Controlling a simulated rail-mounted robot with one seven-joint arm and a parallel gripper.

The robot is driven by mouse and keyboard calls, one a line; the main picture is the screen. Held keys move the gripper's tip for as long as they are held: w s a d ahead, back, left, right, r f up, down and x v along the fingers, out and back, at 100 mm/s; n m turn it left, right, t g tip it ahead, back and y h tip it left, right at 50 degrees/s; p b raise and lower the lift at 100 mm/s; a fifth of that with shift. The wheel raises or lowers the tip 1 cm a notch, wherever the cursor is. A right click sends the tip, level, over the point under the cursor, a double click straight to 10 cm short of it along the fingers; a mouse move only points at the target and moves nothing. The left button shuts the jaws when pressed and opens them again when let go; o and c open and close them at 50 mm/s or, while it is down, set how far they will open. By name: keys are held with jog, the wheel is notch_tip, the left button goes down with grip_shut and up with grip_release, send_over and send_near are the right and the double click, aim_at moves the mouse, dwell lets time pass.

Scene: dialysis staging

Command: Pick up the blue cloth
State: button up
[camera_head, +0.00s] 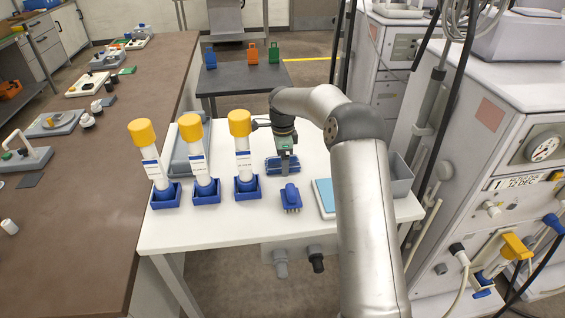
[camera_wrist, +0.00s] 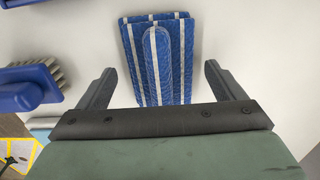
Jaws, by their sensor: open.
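The blue cloth (camera_wrist: 175,35) is folded, with white stripes, and lies on the white table. In the wrist view it is at the top middle, ahead of and between the two fingers of my gripper (camera_wrist: 158,85). My gripper is open and nothing is held in it. In the head view the cloth (camera_head: 275,165) lies behind and beside my gripper (camera_head: 284,170), which partly hides it. My gripper points down over the cloth. I cannot tell whether the fingers touch the cloth.
A blue brush (camera_head: 290,198) lies in front of the cloth; it also shows in the wrist view (camera_wrist: 25,88). Several yellow-capped bottles (camera_head: 242,150) stand in blue holders at left. A light-blue pad (camera_head: 325,197) and a grey bin (camera_head: 399,176) are at right on the white table (camera_head: 240,226).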

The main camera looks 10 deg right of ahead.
jog(key=c, duration=1.1)
jog(key=shift+o, duration=0.2)
